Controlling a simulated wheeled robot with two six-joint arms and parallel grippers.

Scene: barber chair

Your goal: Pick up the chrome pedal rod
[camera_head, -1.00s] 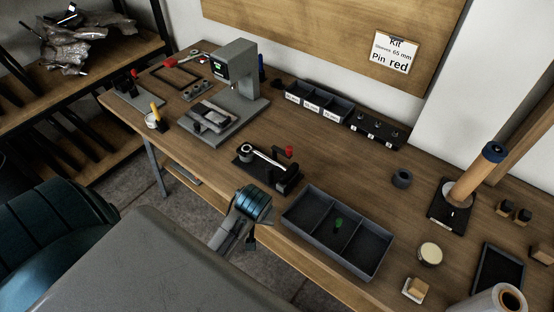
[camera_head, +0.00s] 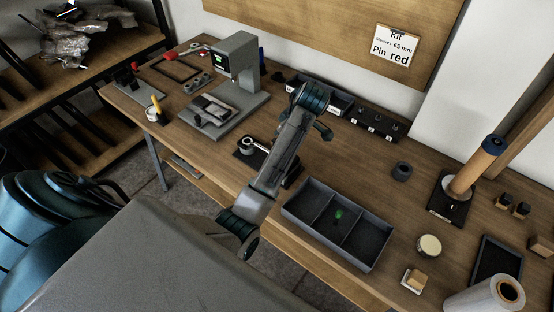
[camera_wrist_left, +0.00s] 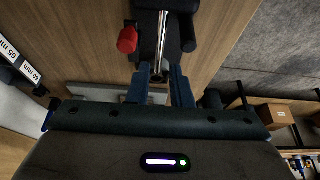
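The chrome pedal rod (camera_wrist_left: 162,38) lies in a black fixture (camera_wrist_left: 181,30) with a red knob (camera_wrist_left: 127,40). In the head view a short stretch of the rod (camera_head: 262,148) and the fixture's left end (camera_head: 247,158) show; my left arm hides the rest. In the wrist view the fingers of my left gripper (camera_wrist_left: 161,88) are apart, one on each side of the rod's near end. I see no clear contact with the rod. My left gripper is hidden behind the arm in the head view. My right gripper is not in view.
A grey tray (camera_head: 285,210) with compartments and a small green item stands just right of the fixture. A grey press (camera_head: 236,60) stands behind left. Labelled bins (camera_head: 343,102) and a peg block (camera_head: 377,125) line the back. A black ring (camera_head: 401,171) stands farther right.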

